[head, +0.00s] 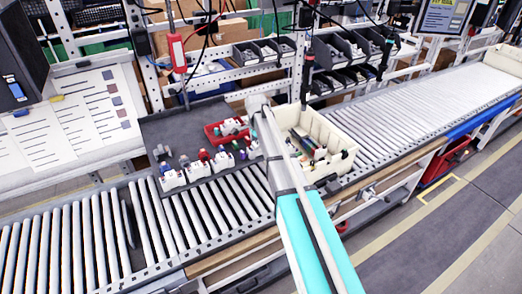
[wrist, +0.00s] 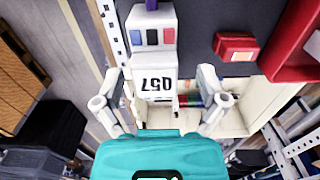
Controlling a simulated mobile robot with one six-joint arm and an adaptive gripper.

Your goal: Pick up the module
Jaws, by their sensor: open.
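In the wrist view, a white module (wrist: 155,65) with a dark printed label and blue, dark and red patches is between the two fingers of my gripper (wrist: 160,95). The fingers are open, one on each side of its lower part; I see no clear contact. A purple part tops the module at the picture's upper edge. In the head view, several white modules (head: 197,170) with coloured tops stand in a row on a dark grey tray (head: 158,132). My arm hides the gripper and the module between its fingers there.
A red bin (head: 213,136) with parts sits on the tray; it also shows in the wrist view (wrist: 295,60). A cream bin (head: 335,128) with mixed parts stands right of my arm. Roller conveyors (head: 75,245) run either side. Dark shelf bins (head: 250,52) stand behind.

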